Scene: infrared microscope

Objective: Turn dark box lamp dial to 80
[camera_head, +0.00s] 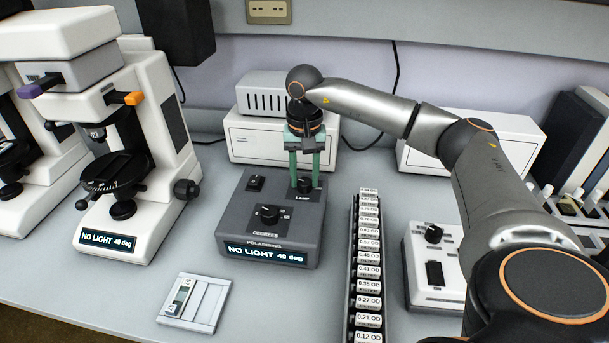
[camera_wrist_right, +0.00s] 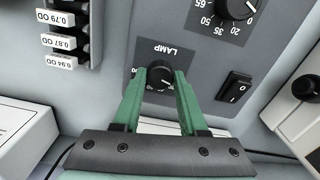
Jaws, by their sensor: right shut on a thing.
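The dark box (camera_head: 270,218) stands mid-bench in the head view, its display reading "NO LIGHT 40 deg". Its small black lamp dial (camera_wrist_right: 160,77) is at the back right of the top, labelled LAMP in the wrist view. My right gripper (camera_head: 305,181) comes down from above with green fingers, and they are shut on the lamp dial, one on each side. The dial's scale is partly hidden by the fingers, so its setting cannot be read. My left gripper is not in view.
A larger dial (camera_head: 268,213) and a rocker switch (camera_head: 256,183) share the box top. A rack of labelled filters (camera_head: 368,272) stands close on the right. A white microscope (camera_head: 130,150) is on the left. A small pale tray (camera_head: 211,304) lies in front.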

